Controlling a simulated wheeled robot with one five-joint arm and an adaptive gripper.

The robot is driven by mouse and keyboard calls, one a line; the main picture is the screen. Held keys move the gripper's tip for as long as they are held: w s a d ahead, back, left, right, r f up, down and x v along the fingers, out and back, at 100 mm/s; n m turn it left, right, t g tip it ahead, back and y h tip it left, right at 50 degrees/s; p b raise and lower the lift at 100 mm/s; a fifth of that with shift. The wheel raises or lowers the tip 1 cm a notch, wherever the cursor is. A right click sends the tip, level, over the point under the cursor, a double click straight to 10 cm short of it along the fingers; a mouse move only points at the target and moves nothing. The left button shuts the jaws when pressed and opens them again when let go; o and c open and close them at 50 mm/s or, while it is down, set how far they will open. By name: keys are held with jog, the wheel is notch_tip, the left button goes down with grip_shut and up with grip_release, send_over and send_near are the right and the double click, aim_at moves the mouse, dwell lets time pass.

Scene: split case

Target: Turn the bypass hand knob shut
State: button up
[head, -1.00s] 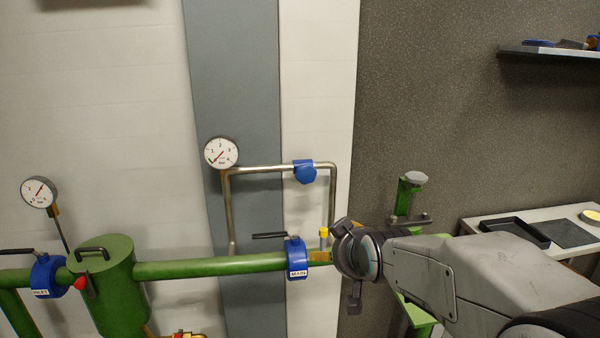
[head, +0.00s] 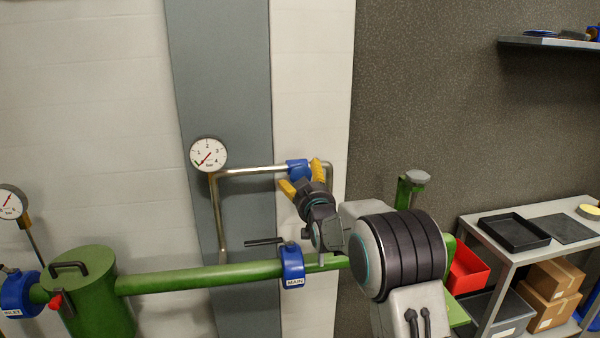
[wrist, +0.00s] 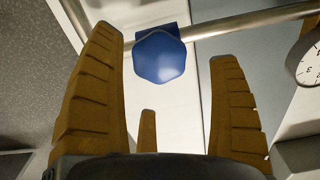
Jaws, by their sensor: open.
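The blue bypass hand knob (wrist: 160,58) sits on the steel bypass pipe (wrist: 245,28). In the wrist view it shows between and beyond the finger tips. In the head view its blue valve body (head: 297,169) shows on the pipe (head: 240,171), with the knob's front largely hidden by my gripper. My gripper (head: 302,177) is open, its yellow fingers spread toward the knob. In the wrist view my gripper (wrist: 170,45) is empty, and the knob looks a little ahead of the fingertips. I cannot tell whether any finger touches it.
A pressure gauge (head: 208,155) stands left of the knob. Below run the green main pipe (head: 200,280) and the blue MAIN valve (head: 292,266) with its black lever (head: 264,241). A shelf table (head: 550,212) with trays is at the right.

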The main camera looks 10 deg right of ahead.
aim_at(302, 175)
jog(key=shift+w+p, duration=0.75)
jog(key=shift+w, duration=1.65)
jog(key=c, duration=1.2)
jog(key=shift+b, duration=0.35)
